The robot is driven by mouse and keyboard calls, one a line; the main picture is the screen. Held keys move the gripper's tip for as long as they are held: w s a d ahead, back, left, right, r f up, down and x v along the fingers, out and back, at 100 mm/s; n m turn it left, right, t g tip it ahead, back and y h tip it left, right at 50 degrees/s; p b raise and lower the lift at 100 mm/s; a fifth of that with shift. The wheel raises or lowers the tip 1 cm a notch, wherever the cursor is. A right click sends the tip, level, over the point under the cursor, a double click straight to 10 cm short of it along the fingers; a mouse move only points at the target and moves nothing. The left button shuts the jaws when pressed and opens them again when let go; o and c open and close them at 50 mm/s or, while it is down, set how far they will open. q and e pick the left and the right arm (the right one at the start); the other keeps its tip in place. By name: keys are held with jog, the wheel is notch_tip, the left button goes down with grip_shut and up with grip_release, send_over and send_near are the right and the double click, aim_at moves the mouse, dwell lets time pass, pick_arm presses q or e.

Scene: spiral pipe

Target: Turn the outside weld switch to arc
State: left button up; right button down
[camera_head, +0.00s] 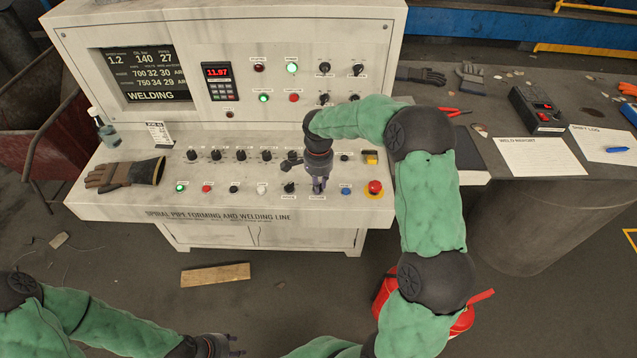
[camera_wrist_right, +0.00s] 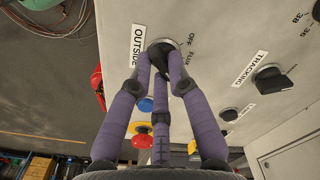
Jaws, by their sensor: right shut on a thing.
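The outside weld switch (camera_wrist_right: 160,47) is a black knob beside a white OUTSIDE label in the right wrist view. OFF and FLUX are printed next to it; the fingers partly cover it, and I cannot tell its exact setting. My right gripper (camera_wrist_right: 165,62) is shut on this knob, with its purple-grey fingers around it. In the head view my right gripper (camera_head: 317,188) reaches down to the lower panel and hides the switch. My left gripper (camera_head: 226,346) is low in the head view, away from the console, its jaws unclear.
A TRACKING knob (camera_wrist_right: 271,80) sits beside the switch. A red emergency button (camera_head: 375,187) and a blue button (camera_head: 346,191) are close to my right gripper. A side table (camera_head: 490,100) is at right.

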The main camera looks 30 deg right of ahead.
jog(key=c, duration=1.2)
grip_release()
jog(key=shift+r, duration=0.1)
notch_tip(320, 180, up, 12)
jog(key=shift+f, duration=0.1)
